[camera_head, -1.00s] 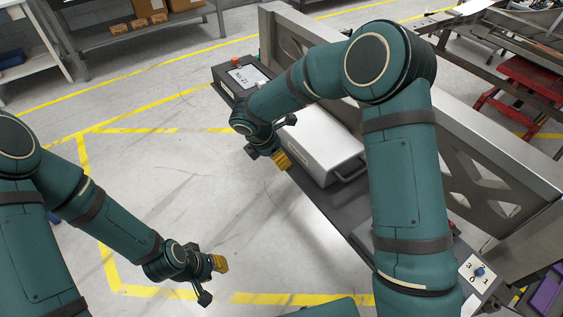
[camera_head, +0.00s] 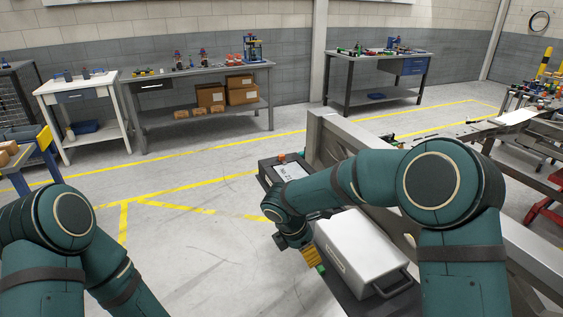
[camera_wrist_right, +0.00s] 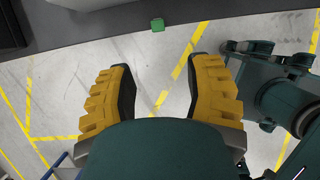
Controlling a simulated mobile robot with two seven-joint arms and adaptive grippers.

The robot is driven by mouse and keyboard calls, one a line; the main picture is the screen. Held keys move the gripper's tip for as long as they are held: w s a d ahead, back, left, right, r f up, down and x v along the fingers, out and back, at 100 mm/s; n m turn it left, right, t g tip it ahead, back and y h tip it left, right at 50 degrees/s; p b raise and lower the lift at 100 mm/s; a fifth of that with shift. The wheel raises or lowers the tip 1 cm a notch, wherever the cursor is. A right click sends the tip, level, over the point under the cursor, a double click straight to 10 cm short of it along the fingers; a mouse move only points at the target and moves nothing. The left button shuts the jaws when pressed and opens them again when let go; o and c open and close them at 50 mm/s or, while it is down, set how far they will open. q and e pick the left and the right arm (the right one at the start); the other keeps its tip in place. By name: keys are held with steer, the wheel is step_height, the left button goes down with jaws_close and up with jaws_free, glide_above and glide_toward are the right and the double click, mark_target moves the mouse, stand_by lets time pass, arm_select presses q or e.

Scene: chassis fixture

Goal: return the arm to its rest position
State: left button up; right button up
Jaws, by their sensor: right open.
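My right arm (camera_head: 345,184) reaches out over the fixture's dark base, bent at the elbow. My right gripper (camera_head: 312,257) hangs beside the silver box, near its left side. In the right wrist view its yellow-toothed fingers (camera_wrist_right: 160,62) are spread apart with nothing between them, above the floor. A small green part (camera_wrist_right: 157,24) sits on the dark base edge beyond the fingertips. My left arm (camera_head: 75,245) is at the lower left of the head view, its gripper out of that frame. Part of the left arm's end (camera_wrist_right: 285,95) shows in the right wrist view, its fingers unclear.
The silver box (camera_head: 360,250) with a handle stands on the dark base. A metal rail (camera_head: 335,135) runs behind it. A labelled block (camera_head: 290,172) is at the base's far end. Workbenches (camera_head: 200,78) line the wall. Yellow-lined floor left of the base is clear.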

steer(key=s+f+m+y, duration=0.8)
steer(key=s+f+m, duration=1.1)
steer(key=s+m, duration=0.2)
steer(key=m, duration=0.2)
steer(key=shift+s+a+m, duration=0.2)
steer(key=shift+s+m, duration=0.15)
steer(key=shift+m, duration=0.05)
